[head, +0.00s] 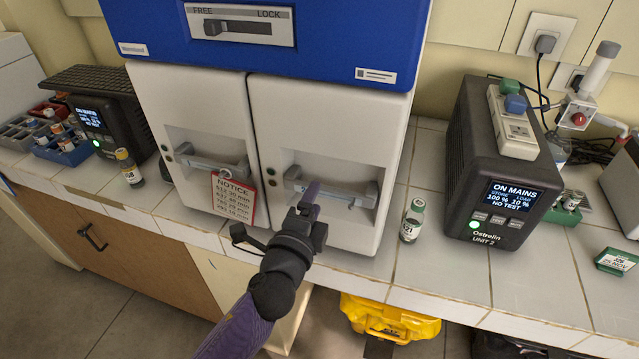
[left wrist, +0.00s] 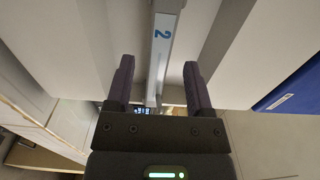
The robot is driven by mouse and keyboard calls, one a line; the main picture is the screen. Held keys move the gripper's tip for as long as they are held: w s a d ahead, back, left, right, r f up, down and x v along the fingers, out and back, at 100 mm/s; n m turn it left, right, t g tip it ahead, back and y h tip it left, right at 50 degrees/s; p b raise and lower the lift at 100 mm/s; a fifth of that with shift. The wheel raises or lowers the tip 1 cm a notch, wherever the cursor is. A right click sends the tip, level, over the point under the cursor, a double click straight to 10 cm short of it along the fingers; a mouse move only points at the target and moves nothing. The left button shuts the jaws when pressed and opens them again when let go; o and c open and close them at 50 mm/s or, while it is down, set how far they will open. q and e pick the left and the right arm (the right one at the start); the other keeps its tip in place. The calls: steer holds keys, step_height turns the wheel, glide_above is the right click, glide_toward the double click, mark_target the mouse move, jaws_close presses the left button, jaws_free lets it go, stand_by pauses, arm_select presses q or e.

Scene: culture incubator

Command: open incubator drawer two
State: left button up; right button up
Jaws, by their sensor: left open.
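The incubator (head: 270,46) is a blue and white cabinet with two drawer fronts side by side, both shut. The right front (head: 318,116) has a grey bar handle (head: 345,192) in a recess. In the left wrist view a bar handle marked "2" (left wrist: 162,38) runs between my fingers. My left gripper (head: 308,196) is open at the right drawer's handle, with one finger on each side of the bar in the wrist view. Whether the fingers touch it I cannot tell. My right gripper is not in view.
A FREE/LOCK lever (head: 240,27) is on the blue panel. A red notice tag (head: 233,199) hangs from the left drawer handle (head: 205,166). A green-capped vial (head: 412,221) and a black power unit (head: 497,165) stand right of the incubator. A yellow bin (head: 388,317) is below the counter.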

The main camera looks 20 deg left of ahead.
mark_target(319, 195)
arm_select(q)
steer(key=shift+w+d, duration=0.1)
steer(key=shift+w, duration=1.75)
jaws_close()
steer(key=shift+f, duration=0.1)
